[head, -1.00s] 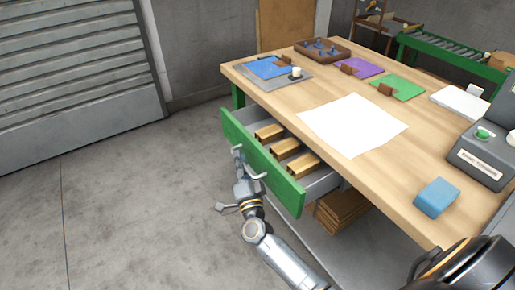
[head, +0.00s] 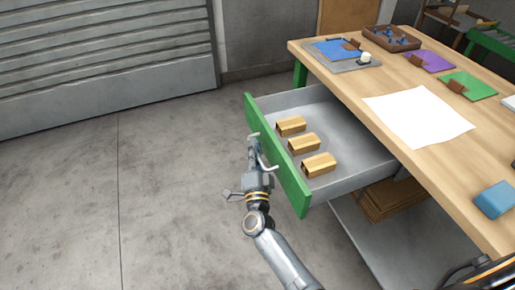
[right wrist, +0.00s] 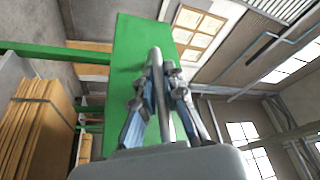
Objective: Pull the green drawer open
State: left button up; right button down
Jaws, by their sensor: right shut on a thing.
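The green drawer (head: 291,182) under the workbench stands well out from the bench, its inside open to view. Its pale bar handle (head: 268,163) is on the front face. My right gripper (head: 257,150) is at the handle, shut on it. In the right wrist view, the fingers of the gripper (right wrist: 160,78) lie on both sides of the handle bar (right wrist: 163,105), in front of the green drawer front (right wrist: 132,45).
Several gold-and-brown blocks, such as this one (head: 319,165), lie in the drawer. Stacked brown boards (head: 385,200) sit on the lower shelf. The floor (head: 170,190) left of the drawer is clear.

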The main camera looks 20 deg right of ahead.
jog(key=shift+f, duration=0.1)
jog(key=c, duration=1.4)
grip_release()
jog(key=v, duration=1.2)
jog(key=shift+d, duration=0.1)
